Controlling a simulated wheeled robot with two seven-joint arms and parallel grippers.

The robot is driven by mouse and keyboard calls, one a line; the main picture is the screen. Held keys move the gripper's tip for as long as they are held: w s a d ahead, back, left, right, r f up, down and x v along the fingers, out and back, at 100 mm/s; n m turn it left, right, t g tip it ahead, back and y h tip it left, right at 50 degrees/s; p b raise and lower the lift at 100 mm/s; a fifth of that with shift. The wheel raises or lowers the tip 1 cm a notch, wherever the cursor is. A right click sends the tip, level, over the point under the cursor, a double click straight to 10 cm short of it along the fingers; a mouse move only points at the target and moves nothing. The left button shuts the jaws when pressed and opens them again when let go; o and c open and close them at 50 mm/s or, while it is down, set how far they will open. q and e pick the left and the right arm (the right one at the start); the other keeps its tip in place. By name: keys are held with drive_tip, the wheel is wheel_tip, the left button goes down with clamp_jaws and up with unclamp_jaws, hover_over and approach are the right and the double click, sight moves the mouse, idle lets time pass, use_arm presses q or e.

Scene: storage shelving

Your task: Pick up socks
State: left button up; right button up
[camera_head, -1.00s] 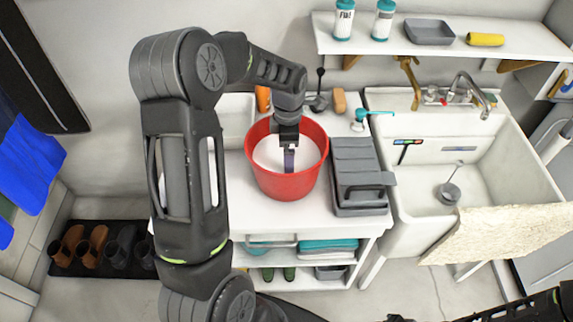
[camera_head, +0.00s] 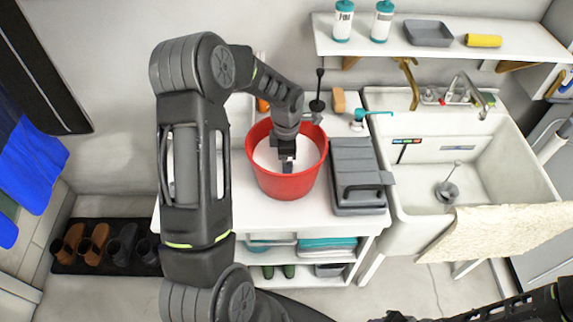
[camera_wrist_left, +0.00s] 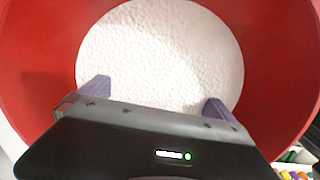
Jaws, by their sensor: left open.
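No socks can be made out in either view. A red bucket (camera_head: 285,185) stands on the white counter, with a pale, bumpy surface inside (camera_wrist_left: 160,55). My left gripper (camera_head: 288,166) reaches down into the bucket's mouth from above. In the left wrist view its two purple fingers (camera_wrist_left: 157,97) are spread wide, with nothing between them but the pale surface. I cannot tell whether the fingertips touch it. Part of my right arm shows along the lower right edge of the head view; its gripper is not visible.
A grey case (camera_head: 357,165) stands close to the bucket's right. A white sink (camera_head: 430,215) is further right. A shelf (camera_head: 440,55) with bottles and a tray hangs behind. Shoes stand on a dark mat (camera_head: 75,262) at the lower left. Folded cloths (camera_head: 328,244) lie under the counter.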

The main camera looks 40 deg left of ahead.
use_arm(q)
drive_tip(key=shift+c, duration=0.4)
drive_tip(key=c, duration=1.4)
drive_tip(key=shift+r, duration=0.6)
wheel_tip(320, 180, up, 9)
drive_tip(key=shift+f+b, duration=0.1)
drive_tip(key=shift+b, duration=0.9)
